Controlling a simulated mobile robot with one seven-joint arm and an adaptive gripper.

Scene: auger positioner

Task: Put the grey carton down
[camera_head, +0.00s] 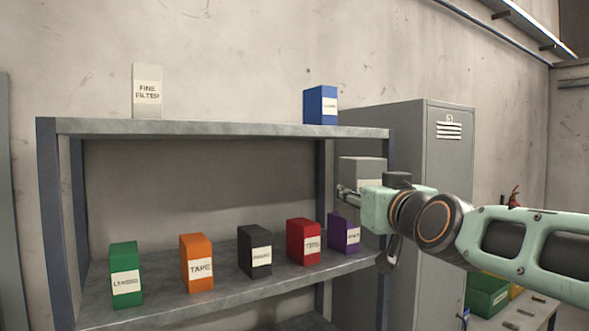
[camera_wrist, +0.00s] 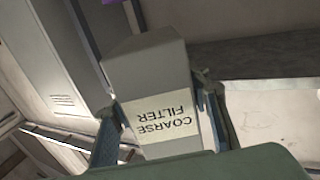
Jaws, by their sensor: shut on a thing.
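The grey carton (camera_wrist: 150,90), labelled "COARSE FILTER", is held between the two fingers of my gripper (camera_wrist: 160,115) in the wrist view, its label upside down there. In the head view the grey carton (camera_head: 361,171) shows behind my gripper (camera_head: 352,193), in front of the right end of the shelf unit and the grey locker. One finger lies on each side of it. Its lower part is hidden by my gripper in the head view. I see no surface touching it from below.
The shelf unit (camera_head: 220,128) carries a "FINE FILTER" carton (camera_head: 147,91) and a blue carton (camera_head: 320,105) on top, with free room between. The lower shelf holds green (camera_head: 125,274), orange (camera_head: 197,263), black (camera_head: 254,251), red (camera_head: 303,242) and purple (camera_head: 344,233) cartons. A locker (camera_head: 448,165) stands at right.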

